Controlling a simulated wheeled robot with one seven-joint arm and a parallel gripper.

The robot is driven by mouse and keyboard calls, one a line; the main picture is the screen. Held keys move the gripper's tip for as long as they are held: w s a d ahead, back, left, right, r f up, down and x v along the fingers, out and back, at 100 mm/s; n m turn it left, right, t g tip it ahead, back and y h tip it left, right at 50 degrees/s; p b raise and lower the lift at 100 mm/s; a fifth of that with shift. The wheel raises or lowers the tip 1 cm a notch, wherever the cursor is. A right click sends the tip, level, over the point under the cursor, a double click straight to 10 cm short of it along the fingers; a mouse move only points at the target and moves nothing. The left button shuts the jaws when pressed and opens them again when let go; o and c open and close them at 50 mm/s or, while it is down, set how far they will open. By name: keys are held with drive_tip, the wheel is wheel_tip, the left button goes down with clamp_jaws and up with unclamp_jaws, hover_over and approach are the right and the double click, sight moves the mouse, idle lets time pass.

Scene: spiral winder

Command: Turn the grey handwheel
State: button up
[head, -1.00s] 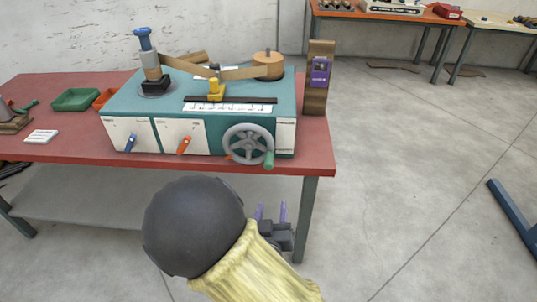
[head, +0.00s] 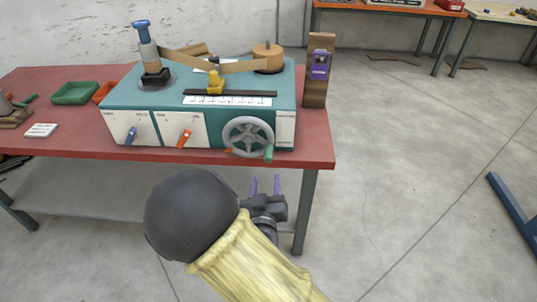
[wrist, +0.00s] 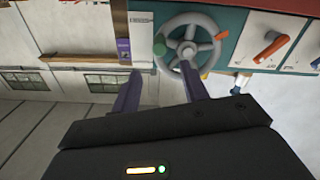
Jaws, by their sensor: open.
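The grey handwheel (head: 248,136) sits on the front face of the winder at its right end, with a green handle (head: 268,152) at its lower right. In the wrist view the handwheel (wrist: 190,42) appears rotated, at the top middle, with the green handle (wrist: 159,47) on its left rim. My gripper (head: 265,186) is open and empty, below and in front of the wheel in the head view. In the wrist view its two purple fingers (wrist: 160,86) point up towards the wheel. The right finger overlaps the wheel's lower edge in the picture; I cannot tell if it touches.
The teal winder (head: 120,94) stands on a red table (head: 312,150). Blue (head: 131,136) and orange (head: 184,138) levers stick out left of the wheel. A wooden post with a purple device (head: 319,66) stands at the right.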

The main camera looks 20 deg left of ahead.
sight(268, 160)
drive_tip(key=x, duration=1.1)
drive_tip(key=shift+w, duration=0.2)
clamp_jaws()
